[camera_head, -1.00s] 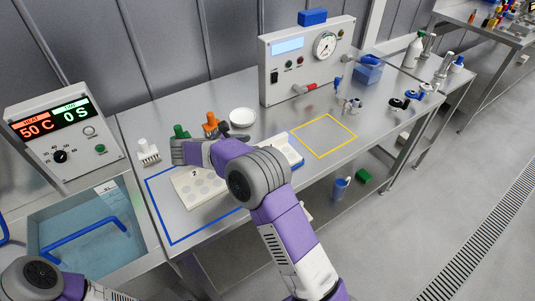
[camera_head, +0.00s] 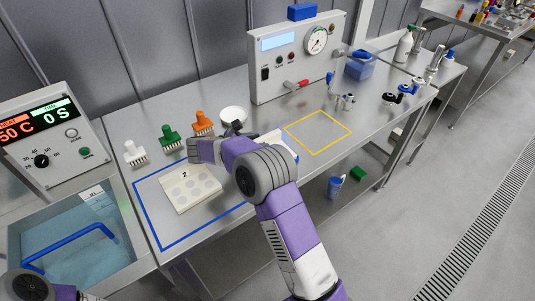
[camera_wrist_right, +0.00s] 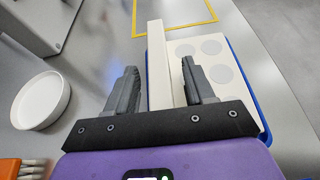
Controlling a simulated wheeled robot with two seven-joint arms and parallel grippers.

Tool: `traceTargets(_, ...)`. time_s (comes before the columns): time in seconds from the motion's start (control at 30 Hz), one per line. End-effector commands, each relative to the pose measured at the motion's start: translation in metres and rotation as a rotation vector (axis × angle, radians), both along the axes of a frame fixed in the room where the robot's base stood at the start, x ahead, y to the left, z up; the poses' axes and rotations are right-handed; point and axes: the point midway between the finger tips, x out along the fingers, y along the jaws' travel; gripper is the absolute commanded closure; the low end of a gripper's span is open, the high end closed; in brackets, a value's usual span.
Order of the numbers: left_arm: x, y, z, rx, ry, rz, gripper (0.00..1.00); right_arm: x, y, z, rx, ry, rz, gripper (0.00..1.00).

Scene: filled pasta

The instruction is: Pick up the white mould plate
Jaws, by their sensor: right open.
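A white plate lies in a blue-edged tray (camera_head: 296,158), partly hidden behind my right arm in the head view. In the right wrist view, a pale plate (camera_wrist_right: 184,48) with round grey recesses sits in a blue tray (camera_wrist_right: 235,59). My right gripper (camera_wrist_right: 159,68) is open, its fingers on either side of the plate's raised pale left edge; I cannot tell whether they touch it. In the head view the right gripper (camera_head: 236,129) is mostly hidden by its own wrist. A cream plate marked 2 (camera_head: 191,190) lies inside the blue outline. My left gripper is out of view.
A white round dish (camera_head: 233,113) stands just behind the right gripper. White (camera_head: 135,152), green (camera_head: 169,137) and orange (camera_head: 203,123) pronged tools stand in a row to the left. The yellow-outlined area (camera_head: 319,132) is empty. A gauge box (camera_head: 297,58) stands at the back.

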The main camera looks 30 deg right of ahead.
Motion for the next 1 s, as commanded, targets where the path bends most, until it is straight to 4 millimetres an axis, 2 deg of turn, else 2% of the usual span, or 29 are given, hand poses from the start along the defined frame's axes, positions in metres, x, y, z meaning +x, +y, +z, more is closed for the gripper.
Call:
traceTargets(0.07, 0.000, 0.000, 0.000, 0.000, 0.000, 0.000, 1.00, 0.000, 0.000, 0.001, 0.000, 0.000, 0.001, 0.47)
traceTargets(0.4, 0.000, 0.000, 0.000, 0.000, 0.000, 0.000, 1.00, 0.000, 0.001, 0.000, 0.000, 0.000, 0.000, 0.99)
traceTargets(0.77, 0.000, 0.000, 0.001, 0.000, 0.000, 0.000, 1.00, 0.000, 0.001, 0.003, -0.001, -0.001, 0.001, 1.00)
traceTargets(0.87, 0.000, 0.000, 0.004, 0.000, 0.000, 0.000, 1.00, 0.000, 0.001, 0.013, -0.001, -0.004, 0.001, 1.00)
traceTargets(1.0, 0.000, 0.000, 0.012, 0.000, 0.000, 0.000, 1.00, 0.001, 0.001, 0.041, 0.000, -0.006, 0.001, 1.00)
